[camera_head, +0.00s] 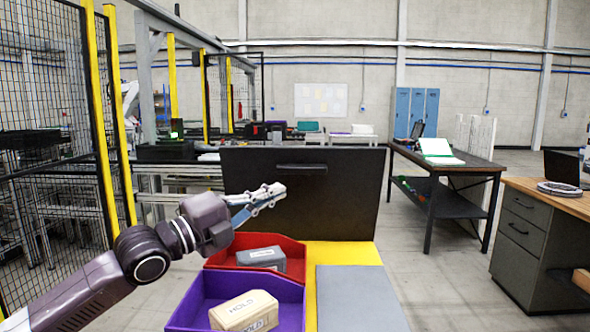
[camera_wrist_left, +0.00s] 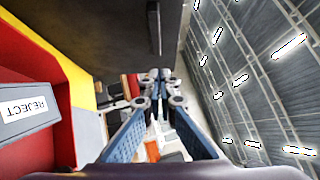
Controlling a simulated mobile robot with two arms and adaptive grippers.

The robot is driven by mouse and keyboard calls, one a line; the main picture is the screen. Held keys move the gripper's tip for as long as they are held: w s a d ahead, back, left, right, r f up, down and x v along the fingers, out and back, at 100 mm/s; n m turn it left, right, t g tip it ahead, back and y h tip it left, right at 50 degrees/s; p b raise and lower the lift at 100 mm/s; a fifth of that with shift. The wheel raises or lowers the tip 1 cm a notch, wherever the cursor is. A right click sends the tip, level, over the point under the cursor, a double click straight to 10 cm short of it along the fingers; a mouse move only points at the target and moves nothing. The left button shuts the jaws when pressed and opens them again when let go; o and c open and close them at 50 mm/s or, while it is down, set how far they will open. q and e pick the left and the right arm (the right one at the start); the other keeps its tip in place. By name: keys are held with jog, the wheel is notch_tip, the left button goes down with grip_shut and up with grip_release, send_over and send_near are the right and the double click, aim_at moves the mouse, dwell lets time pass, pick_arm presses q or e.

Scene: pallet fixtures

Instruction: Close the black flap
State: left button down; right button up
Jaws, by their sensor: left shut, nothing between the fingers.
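The black flap (camera_head: 340,195) stands upright behind the yellow work surface, with a dark bar handle (camera_head: 302,168) near its top edge. In the left wrist view the flap (camera_wrist_left: 105,30) fills the top left, and its handle (camera_wrist_left: 155,28) hangs above the fingertips. My left gripper (camera_head: 279,189) overlaps the flap's near face in the head view, a little below and left of the handle. Its fingers (camera_wrist_left: 160,76) meet at the tips, with nothing between them. Whether the gripper touches the flap, I cannot tell. My right gripper is not in view.
A red bin (camera_head: 298,250) with a grey block (camera_head: 262,258) and a purple bin (camera_head: 200,286) with a tan block (camera_head: 243,312) lie below my left gripper. A grey plate (camera_head: 360,297) covers the yellow surface (camera_head: 345,252) at right. A dark table (camera_head: 450,165) stands farther right.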

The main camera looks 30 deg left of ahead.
aim_at(308, 169)
pick_arm(q)
jog(key=p+x, duration=0.1)
jog(key=x, duration=0.1)
jog(key=a+p+x, duration=0.1)
jog(key=p+x, duration=0.1)
jog(key=x, duration=0.1)
jog(key=p+x, duration=0.2)
jog(key=x, duration=0.1)
jog(key=shift+w+a+r, duration=0.25)
jog(key=shift+a, duration=0.15)
jog(key=shift+w+a, duration=0.3)
jog(key=shift+w, duration=0.15)
